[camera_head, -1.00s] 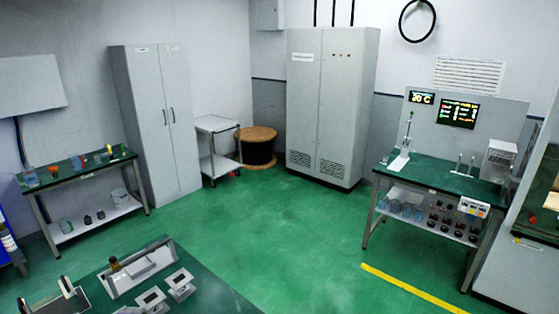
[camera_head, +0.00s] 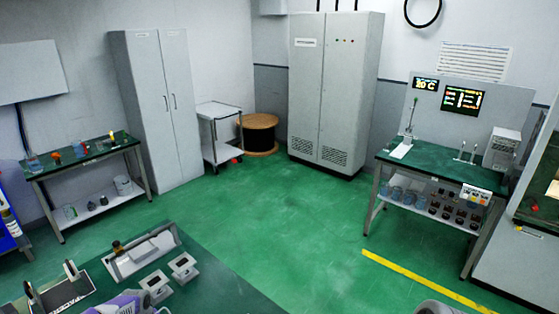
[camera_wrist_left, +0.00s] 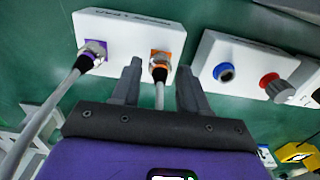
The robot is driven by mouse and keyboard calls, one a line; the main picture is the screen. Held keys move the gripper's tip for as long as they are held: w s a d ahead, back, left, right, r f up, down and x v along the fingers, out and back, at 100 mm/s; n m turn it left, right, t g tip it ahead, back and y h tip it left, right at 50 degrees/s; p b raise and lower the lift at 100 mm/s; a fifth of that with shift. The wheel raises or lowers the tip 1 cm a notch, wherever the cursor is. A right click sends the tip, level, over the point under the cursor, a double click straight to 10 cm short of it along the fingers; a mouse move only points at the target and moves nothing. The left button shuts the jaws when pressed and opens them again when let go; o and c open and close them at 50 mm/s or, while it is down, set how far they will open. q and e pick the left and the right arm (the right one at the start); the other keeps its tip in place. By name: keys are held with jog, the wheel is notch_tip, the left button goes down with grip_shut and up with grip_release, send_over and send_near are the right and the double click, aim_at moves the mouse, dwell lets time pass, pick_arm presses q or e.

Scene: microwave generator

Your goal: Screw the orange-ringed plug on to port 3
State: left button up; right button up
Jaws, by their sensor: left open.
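In the left wrist view, the orange-ringed plug (camera_wrist_left: 160,71) sits at an orange-marked socket on a white block (camera_wrist_left: 117,23), its grey cable running back toward my wrist. My left gripper (camera_wrist_left: 159,66) is open, with one finger on each side of the plug and its cable; whether the fingers touch it I cannot tell. A second white block (camera_wrist_left: 238,52) to the right has a blue-ringed port (camera_wrist_left: 224,72) and a red-ringed fitting (camera_wrist_left: 269,80). No number for port 3 is readable. My right gripper is not in view.
A purple-ringed plug (camera_wrist_left: 92,54) with a thick grey cable is left of the gripper on the same block. A yellow object (camera_wrist_left: 297,155) lies at lower right. In the head view, a green-topped bench (camera_head: 210,270) is in front, with clear floor beyond.

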pick_arm(q)
grip_shut()
jog(key=shift+r, duration=0.15)
jog(key=shift+r+p, duration=1.45)
jog(key=shift+r, duration=1.45)
jog(key=shift+b, duration=0.35)
